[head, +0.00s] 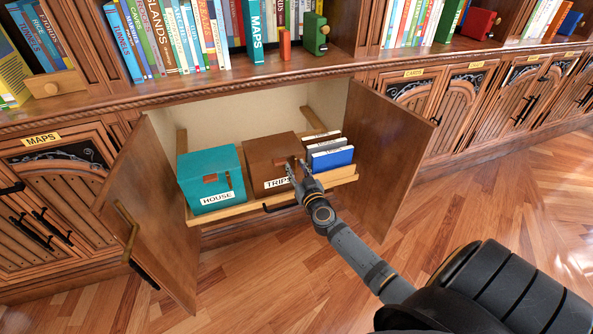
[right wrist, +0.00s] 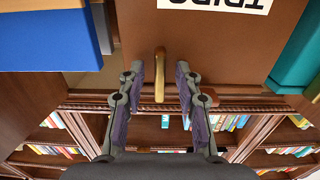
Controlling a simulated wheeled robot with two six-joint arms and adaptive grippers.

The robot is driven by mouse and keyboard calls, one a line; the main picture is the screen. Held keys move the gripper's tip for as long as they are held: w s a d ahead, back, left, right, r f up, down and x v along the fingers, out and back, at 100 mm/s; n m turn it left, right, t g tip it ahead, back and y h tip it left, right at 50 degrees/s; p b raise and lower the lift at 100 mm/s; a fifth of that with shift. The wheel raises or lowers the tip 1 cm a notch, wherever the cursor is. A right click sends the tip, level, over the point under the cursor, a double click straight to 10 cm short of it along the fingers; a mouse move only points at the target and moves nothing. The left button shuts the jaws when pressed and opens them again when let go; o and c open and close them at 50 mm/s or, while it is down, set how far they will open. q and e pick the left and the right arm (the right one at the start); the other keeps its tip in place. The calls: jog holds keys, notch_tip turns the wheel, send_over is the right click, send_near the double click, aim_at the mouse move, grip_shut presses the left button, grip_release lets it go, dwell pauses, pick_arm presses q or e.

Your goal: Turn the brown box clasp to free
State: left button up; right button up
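The brown box (head: 265,149) labelled TRIPS stands on the pulled-out shelf of the open cabinet. Its front also fills the upper middle of the right wrist view (right wrist: 215,50), where the label appears upside down. A brass-coloured clasp (right wrist: 160,75) shows there as a narrow upright bar. My right gripper (right wrist: 160,75) is open, with one finger on each side of the clasp; small gaps show between them. In the head view my right gripper (head: 298,170) is at the box's right front and partly hides the clasp area. My left gripper is not in view.
A teal box (head: 190,167) labelled HOUSE stands left of the brown box. Blue and grey items (head: 332,159) stand close on its right. Open cabinet doors flank the shelf, left (head: 150,205) and right (head: 385,150). The wooden floor in front is clear.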

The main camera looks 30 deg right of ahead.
grip_shut()
